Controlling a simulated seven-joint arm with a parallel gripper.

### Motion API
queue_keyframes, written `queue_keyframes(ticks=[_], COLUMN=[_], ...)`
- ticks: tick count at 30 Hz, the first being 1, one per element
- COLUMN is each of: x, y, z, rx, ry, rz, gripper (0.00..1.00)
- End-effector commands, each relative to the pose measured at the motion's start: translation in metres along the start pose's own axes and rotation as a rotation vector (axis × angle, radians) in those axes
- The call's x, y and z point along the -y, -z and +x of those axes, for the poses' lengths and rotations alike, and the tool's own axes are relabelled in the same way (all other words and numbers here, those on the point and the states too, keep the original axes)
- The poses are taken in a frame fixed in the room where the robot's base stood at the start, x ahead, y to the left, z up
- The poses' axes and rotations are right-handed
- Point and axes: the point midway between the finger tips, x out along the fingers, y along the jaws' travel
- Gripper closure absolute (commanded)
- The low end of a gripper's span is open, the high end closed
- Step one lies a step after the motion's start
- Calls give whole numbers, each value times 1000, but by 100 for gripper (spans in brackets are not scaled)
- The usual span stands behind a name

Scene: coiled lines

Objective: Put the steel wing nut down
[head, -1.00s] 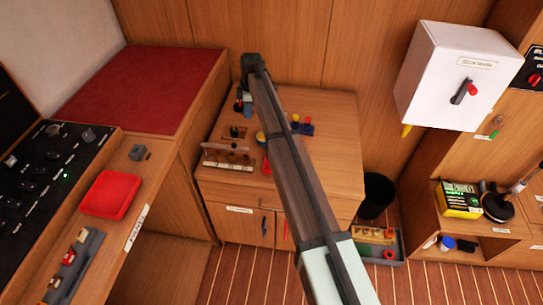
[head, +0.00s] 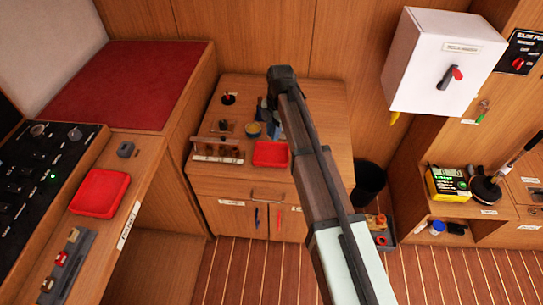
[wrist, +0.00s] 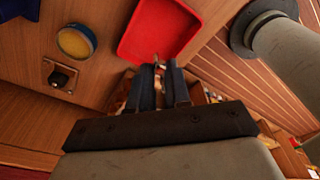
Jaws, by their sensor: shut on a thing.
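My gripper (wrist: 158,76) shows in the wrist view with its two dark fingers shut on a small shiny metal piece, the steel wing nut (wrist: 157,65). The fingers cover most of the nut. A red tray (wrist: 150,28) lies just beyond the fingertips in that view. In the head view this red tray (head: 270,154) sits at the front of the wooden cabinet top, and my gripper hangs by its back edge, partly hidden by my arm. I cannot tell the nut's height above the tray or cabinet top.
A round yellow-topped tin (wrist: 75,42) and a black knob (wrist: 61,78) are left of the tray. A rack (head: 217,151) stands at the cabinet's front left. Another red tray (head: 99,193) lies on the left bench. A white box (head: 444,62) hangs at the right.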

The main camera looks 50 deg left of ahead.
Motion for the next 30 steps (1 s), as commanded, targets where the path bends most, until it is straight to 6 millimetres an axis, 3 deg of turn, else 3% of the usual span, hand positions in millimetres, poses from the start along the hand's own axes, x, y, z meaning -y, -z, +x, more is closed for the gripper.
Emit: queue_keyframes(ticks=[5,13,30], x=[0,0,0], y=[-1,-6,-12], z=[12,53,100], rx=[0,-1,0], ry=[1,1,0], rz=[-22,-20,-20], gripper=[100,100,100])
